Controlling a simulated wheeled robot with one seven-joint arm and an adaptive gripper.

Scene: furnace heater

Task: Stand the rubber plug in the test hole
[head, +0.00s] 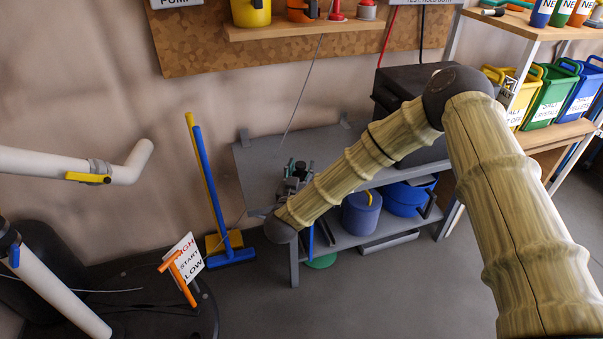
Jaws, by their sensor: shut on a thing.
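My arm comes in from the right and bends back down to the left, ending in a dark wrist joint over the front left of the grey bench (257,165). My forearm covers much of what lies behind it. A small cluster of dark and greenish upright parts (296,176) shows just above the forearm, over the bench top. My gripper may be among these parts, but I cannot separate its fingers from the rest or see what it holds. I cannot make out the rubber plug. The test hole is not visible; a partly cut-off sign at the top edge (428,2) seems to name it.
A dark box (400,88) stands on the bench's right. Blue containers (361,212) sit on the lower shelf. A blue broom (217,190) leans left of the bench. A white pipe (50,163) and a HIGH/START/LOW sign (184,262) are further left. The floor in front is clear.

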